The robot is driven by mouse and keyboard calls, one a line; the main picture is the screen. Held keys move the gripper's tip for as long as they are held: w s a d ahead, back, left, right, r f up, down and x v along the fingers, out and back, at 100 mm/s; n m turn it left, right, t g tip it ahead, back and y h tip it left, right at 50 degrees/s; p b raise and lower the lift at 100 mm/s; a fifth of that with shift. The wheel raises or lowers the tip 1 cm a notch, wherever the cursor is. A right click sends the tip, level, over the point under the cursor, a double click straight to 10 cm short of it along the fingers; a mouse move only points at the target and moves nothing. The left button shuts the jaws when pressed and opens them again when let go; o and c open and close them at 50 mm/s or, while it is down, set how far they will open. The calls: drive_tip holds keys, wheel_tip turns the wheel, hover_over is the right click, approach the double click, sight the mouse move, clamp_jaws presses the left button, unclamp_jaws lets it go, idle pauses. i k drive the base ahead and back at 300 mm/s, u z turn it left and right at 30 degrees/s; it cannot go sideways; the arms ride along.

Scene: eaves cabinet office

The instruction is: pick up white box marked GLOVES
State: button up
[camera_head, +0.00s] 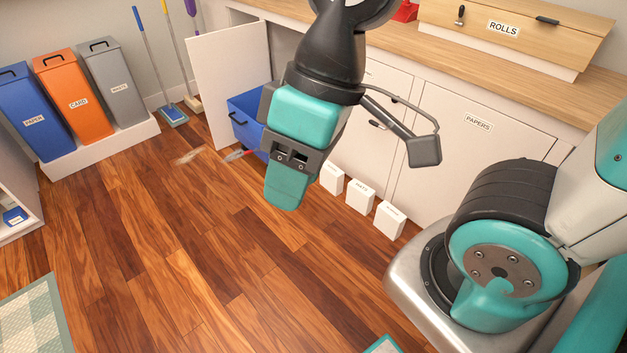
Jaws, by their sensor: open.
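Three small white boxes stand in a row on the wooden floor, in front of the white cabinet doors: a left one (331,178), a middle one (359,196) and a right one (389,220).
A blue bin (247,118) stands by the open cabinet door (222,75). Blue, orange and grey bins stand on a white plinth (105,146) at left, beside mops. A counter (455,62) runs above the PAPERS door (470,150).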

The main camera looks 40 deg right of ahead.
sight(331, 178)
drive_tip(key=u, duration=0.4)
drive_tip(key=i, duration=2.85)
drive_tip(key=z, duration=1.4)
drive_tip(key=i, duration=0.8)
drive_tip(key=z, duration=1)
drive_tip(key=i, duration=0.2)
drive_tip(key=z, duration=0.2)
